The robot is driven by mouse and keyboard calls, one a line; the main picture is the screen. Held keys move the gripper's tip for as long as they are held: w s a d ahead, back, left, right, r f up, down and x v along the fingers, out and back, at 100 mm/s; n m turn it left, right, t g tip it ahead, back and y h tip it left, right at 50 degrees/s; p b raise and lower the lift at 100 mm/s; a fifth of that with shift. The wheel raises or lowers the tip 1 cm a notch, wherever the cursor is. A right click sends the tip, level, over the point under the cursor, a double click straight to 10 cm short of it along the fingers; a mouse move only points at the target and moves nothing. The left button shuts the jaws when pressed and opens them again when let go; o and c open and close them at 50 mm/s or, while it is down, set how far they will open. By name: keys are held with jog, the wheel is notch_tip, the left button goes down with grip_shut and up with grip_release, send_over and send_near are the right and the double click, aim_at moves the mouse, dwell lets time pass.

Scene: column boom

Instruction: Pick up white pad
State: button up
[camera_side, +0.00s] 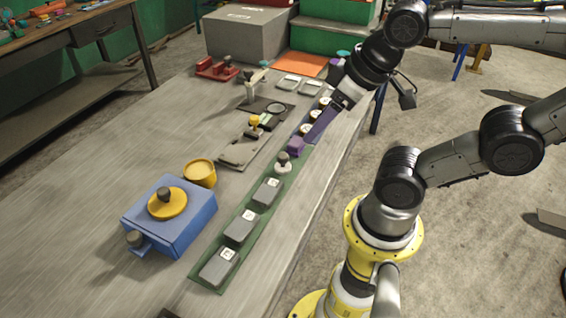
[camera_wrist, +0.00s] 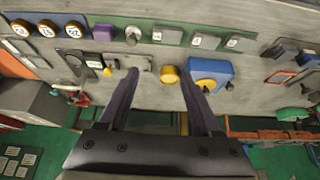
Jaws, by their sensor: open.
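No thing is plainly marked as the white pad. Two pale flat pieces, the left one (camera_side: 288,82) and the right one (camera_side: 310,87), lie at the table's far end in the side view. A white round-based piece with a dark knob (camera_side: 284,161) stands on the green strip; it also shows in the wrist view (camera_wrist: 133,35). My gripper (camera_side: 308,142) is open above the table, its purple fingers pointing down toward the strip. In the wrist view, nothing sits between the fingertips (camera_wrist: 159,75). A purple block (camera_side: 296,147) is close to the fingertips; I cannot tell whether they touch.
Several grey boxes with white labels (camera_side: 240,229) line the green strip. Round numbered pieces (camera_side: 316,115) stand behind the purple block. A blue box with a yellow disc (camera_side: 170,215), a yellow cup (camera_side: 200,173) and a grey plate (camera_side: 240,151) stand left. The table's near left is clear.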

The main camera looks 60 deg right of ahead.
jog(key=o, duration=0.3)
jog(key=shift+o, duration=0.2)
jog(key=m+g, duration=0.5)
jog(key=m, duration=1)
send_over(283, 155)
notch_tip(283, 155, down, 6)
jog(key=shift+g, duration=0.3)
notch_tip(283, 155, down, 8)
jog(key=shift+a+f, duration=0.15)
jog(key=shift+f, duration=3.1)
